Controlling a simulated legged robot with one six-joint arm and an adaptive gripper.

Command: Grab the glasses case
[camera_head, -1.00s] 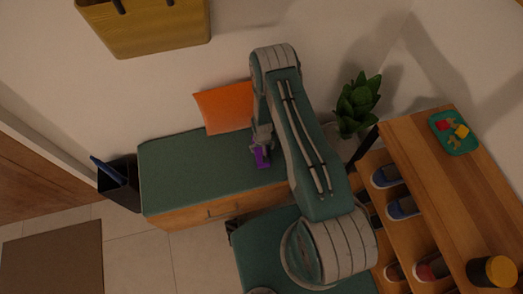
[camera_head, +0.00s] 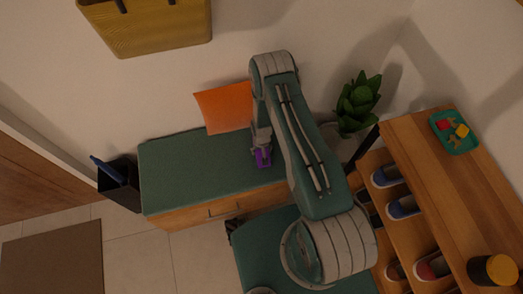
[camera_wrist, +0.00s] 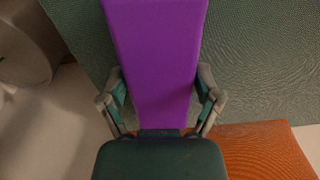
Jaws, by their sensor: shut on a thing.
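The glasses case (camera_head: 263,158) is a small purple box over the right part of the green-topped bench. It fills the upper middle of the wrist view (camera_wrist: 155,50), where it looks long and flat-sided. My gripper (camera_head: 262,150) comes down on it from above. In the wrist view my gripper (camera_wrist: 160,88) has one finger against each side of the case and is shut on it. I cannot tell whether the case touches the bench top.
The bench (camera_head: 190,170) has a clear green top to the left. An orange cushion (camera_head: 222,107) leans at the wall behind. A plant (camera_head: 358,103) and a wooden shoe rack (camera_head: 440,150) stand at the right. A dark bin (camera_head: 122,190) stands at the bench's left end.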

